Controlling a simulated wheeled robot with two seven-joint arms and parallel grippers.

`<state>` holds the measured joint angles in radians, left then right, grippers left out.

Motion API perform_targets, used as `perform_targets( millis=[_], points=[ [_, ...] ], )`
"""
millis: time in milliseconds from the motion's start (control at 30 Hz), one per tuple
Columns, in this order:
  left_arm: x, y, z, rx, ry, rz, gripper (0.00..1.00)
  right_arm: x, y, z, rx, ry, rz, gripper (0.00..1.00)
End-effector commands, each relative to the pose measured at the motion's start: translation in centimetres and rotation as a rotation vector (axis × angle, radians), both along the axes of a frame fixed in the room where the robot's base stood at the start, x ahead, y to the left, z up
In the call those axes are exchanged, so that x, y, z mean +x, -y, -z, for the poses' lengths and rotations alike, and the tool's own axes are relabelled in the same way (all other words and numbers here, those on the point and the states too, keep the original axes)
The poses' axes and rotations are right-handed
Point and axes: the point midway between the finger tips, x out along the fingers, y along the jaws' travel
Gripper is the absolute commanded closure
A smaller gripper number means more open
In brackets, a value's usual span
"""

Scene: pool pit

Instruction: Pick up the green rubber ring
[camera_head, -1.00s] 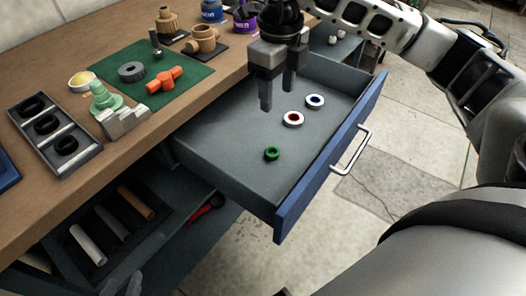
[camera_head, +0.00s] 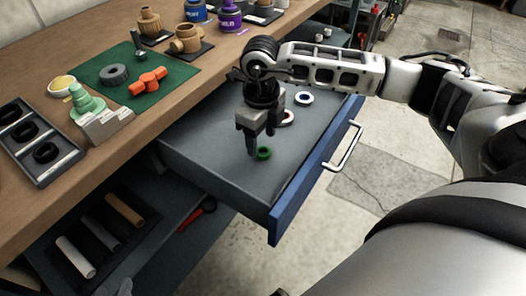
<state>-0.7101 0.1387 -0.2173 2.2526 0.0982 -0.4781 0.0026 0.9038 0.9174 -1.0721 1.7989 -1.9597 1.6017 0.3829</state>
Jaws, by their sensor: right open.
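The green rubber ring (camera_head: 264,153) lies flat on the floor of the open grey drawer (camera_head: 205,165). My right gripper (camera_head: 260,142) points down into the drawer, open, with its fingertips just behind and to the left of the green ring. I cannot tell whether a finger touches the ring. A red and white ring (camera_head: 288,118) lies behind the gripper, partly hidden by it. A blue and white ring (camera_head: 304,98) lies further back. A small grey part of my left gripper (camera_head: 120,289) shows at the bottom left edge.
The drawer's blue front (camera_head: 290,208) with its white handle (camera_head: 343,147) stands to the right. The workbench (camera_head: 180,100) on the left holds a green mat (camera_head: 165,88), fittings and a tray of black rings (camera_head: 42,150). The drawer's near left area is clear.

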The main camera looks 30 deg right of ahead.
Motion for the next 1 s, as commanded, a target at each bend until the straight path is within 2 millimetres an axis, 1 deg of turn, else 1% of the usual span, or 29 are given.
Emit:
perform_targets(
  millis=[33,100,200,467,567,600,633,667,1000],
  points=[
    [0.0,0.0,0.0,0.000,0.000,0.000,0.65,0.0,-0.1,1.0,0.000,-0.004,0.001,0.44],
    [0.0,0.0,0.1,0.000,0.000,0.000,0.65,0.1,-0.1,1.9,0.000,-0.002,0.000,0.44],
    [0.0,0.0,0.1,0.000,0.000,0.000,0.65,0.1,-0.1,2.8,0.000,-0.002,0.000,0.44],
    [-0.1,0.0,0.2,0.000,-0.002,0.001,0.65,0.1,-0.1,3.0,0.000,0.000,-0.001,0.44],
    [-0.1,0.0,0.2,0.000,-0.003,0.001,0.65,0.1,-0.1,3.0,0.000,0.000,-0.001,0.69],
    [-0.1,0.0,0.2,0.000,-0.003,0.001,0.65,0.1,-0.1,3.0,0.000,0.000,0.000,0.80],
    [-0.1,0.0,0.2,0.001,-0.003,0.002,0.65,0.1,-0.1,3.0,0.000,0.000,0.000,0.89],
    [-0.1,0.0,0.2,0.001,-0.003,0.002,0.65,0.1,-0.1,3.0,0.000,0.000,0.000,0.91],
    [-0.2,0.0,0.3,0.002,-0.005,0.002,0.65,0.1,-0.1,2.9,0.000,0.000,0.000,0.92]
  ],
)
